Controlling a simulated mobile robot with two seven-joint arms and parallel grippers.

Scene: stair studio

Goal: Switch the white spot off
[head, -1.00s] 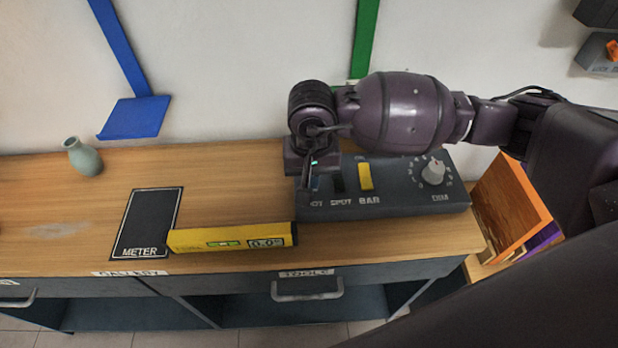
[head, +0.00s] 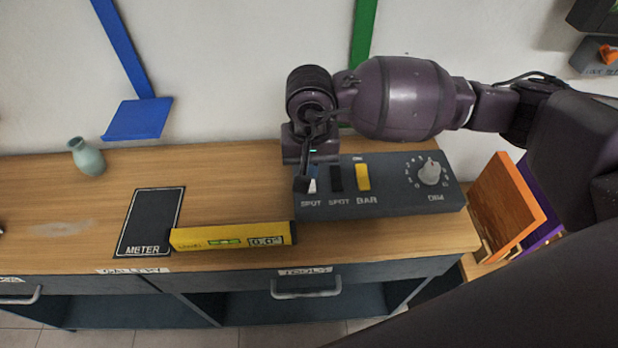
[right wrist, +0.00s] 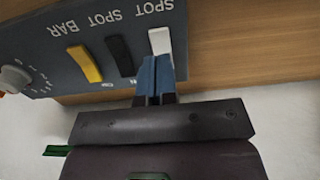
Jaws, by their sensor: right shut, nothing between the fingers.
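The dark grey control box (head: 395,200) lies on the wooden counter. In the head view its white spot rocker (head: 312,185) is at the left end, partly covered by my right gripper (head: 303,184). Which way the rocker is tipped is unclear. My left gripper is not in view.
Beside the white rocker are a black spot rocker (head: 336,179), a yellow bar rocker (head: 362,177) and a dim dial (head: 430,172). A yellow level (head: 232,237) lies in front, left of the box. A black meter mat (head: 150,222) and green vase (head: 87,157) are further left.

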